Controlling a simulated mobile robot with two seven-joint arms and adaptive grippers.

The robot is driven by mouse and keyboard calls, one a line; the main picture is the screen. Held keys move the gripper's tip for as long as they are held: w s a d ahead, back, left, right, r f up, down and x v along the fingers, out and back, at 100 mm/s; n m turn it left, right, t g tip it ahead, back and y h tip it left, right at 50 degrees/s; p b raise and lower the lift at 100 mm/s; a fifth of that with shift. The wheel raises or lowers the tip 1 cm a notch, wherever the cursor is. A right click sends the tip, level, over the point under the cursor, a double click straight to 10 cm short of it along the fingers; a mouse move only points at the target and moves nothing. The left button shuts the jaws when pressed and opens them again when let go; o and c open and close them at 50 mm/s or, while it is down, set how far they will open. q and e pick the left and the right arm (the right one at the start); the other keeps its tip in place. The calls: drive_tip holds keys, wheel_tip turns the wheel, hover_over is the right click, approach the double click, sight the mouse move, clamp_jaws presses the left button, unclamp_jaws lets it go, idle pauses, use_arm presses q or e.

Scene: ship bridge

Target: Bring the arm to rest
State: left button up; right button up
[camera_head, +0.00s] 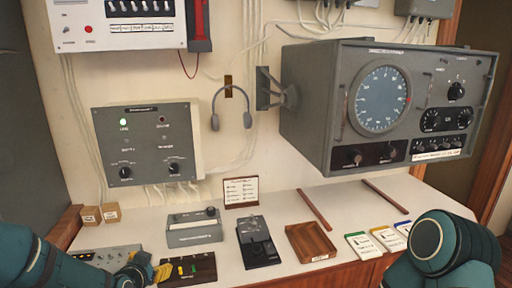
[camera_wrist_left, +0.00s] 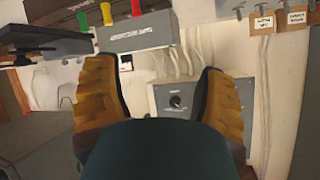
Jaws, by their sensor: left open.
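My left arm comes in from the lower left in the head view. Its gripper (camera_head: 138,272) is low over the desk's front edge, left of the dark board with coloured parts (camera_head: 187,269). In the left wrist view the two yellow-brown fingers (camera_wrist_left: 158,75) are spread apart with nothing between them. A grey panel with a knob (camera_wrist_left: 172,99) and a labelled grey box (camera_wrist_left: 138,33) show beyond them. My right arm shows as a teal joint at the lower right of the head view; its gripper is out of the picture.
The white desk (camera_head: 285,200) holds a grey box (camera_head: 194,230), a black device (camera_head: 258,243), a wooden tray (camera_head: 312,242), cards (camera_head: 383,238) and two small cardboard boxes (camera_head: 101,214). A large radar unit (camera_head: 318,110) juts from the wall above the desk's right side.

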use_arm(q)
drive_tip(key=s+d+f+n+g+h+b, duration=0.1)
drive_tip(key=s+d+f+g+b, duration=0.15)
drive_tip(key=s+d+f, duration=0.5)
drive_tip(key=s+d+f+n+g+h+b, duration=0.1)
drive_tip(key=s+d+f+n+g+h, duration=0.2)
drive_tip(key=f, duration=0.8)
drive_tip(key=s+d+f+g+b, duration=0.1)
drive_tip(key=s+d+f+g, duration=0.1)
drive_tip(key=s+d+f, duration=0.2)
drive_tip(key=s+d+f+n+g+b, duration=0.1)
drive_tip(key=s+d+f+g, duration=0.2)
drive_tip(key=s+f, duration=0.3)
drive_tip(key=s+d, duration=0.1)
drive_tip(key=s, duration=0.2)
drive_tip(key=shift+d, duration=0.2)
drive_tip(key=c, duration=0.4)
drive_tip(key=shift+a, duration=0.2)
drive_tip(key=shift+c, duration=0.2)
